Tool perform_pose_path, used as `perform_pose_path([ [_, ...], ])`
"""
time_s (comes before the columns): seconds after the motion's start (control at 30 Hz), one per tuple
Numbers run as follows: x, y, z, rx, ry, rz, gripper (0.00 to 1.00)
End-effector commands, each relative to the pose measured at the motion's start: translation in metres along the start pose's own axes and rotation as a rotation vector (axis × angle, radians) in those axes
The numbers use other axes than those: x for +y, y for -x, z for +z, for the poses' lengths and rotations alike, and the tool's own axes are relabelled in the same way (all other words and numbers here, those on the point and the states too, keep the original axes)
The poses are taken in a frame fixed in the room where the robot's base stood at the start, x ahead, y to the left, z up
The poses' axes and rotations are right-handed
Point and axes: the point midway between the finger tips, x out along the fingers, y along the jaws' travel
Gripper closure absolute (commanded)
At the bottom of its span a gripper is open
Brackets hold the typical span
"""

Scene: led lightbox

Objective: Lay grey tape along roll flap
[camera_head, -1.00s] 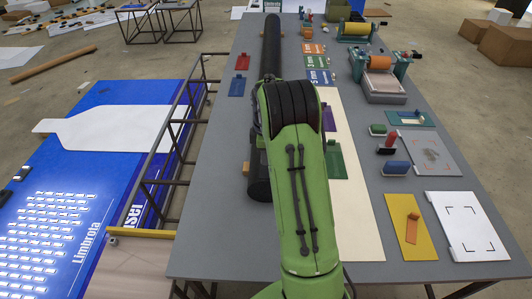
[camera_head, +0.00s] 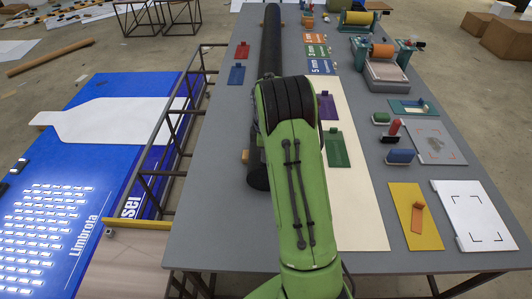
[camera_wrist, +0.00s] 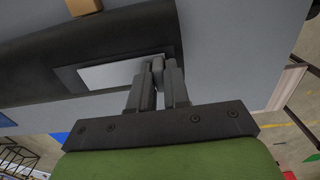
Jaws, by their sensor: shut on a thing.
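The black roll (camera_head: 270,45) lies lengthwise on the grey table, its near part partly hidden by my green arm. In the wrist view the roll (camera_wrist: 160,30) spans the upper left, with a darker flap edge along it. A pale grey tape strip (camera_wrist: 108,74) lies against the flap and runs left from my fingertips. My gripper (camera_wrist: 158,66) is shut on the strip's right end, close to the roll's end. In the head view my gripper is hidden behind my arm. I cannot tell how much of the strip touches the flap.
A wooden block (camera_wrist: 84,6) shows beside the roll. Coloured cards, such as the green one (camera_head: 337,149), lie right of my arm. A yellow board (camera_head: 407,230) and a white board (camera_head: 486,222) lie near right. A metal frame and a lit blue lightbox (camera_head: 75,262) stand left.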

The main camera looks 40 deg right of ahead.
Motion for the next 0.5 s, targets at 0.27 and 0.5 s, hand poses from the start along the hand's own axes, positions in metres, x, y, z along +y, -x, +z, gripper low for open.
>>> perform_pose_path([
  [0.27, 0.0000, 0.0001, -0.0007, 0.000, 0.001, 0.000, 1.00],
  [0.5, -0.0002, -0.0033, -0.0007, 0.000, 0.001, 0.000, 1.00],
])
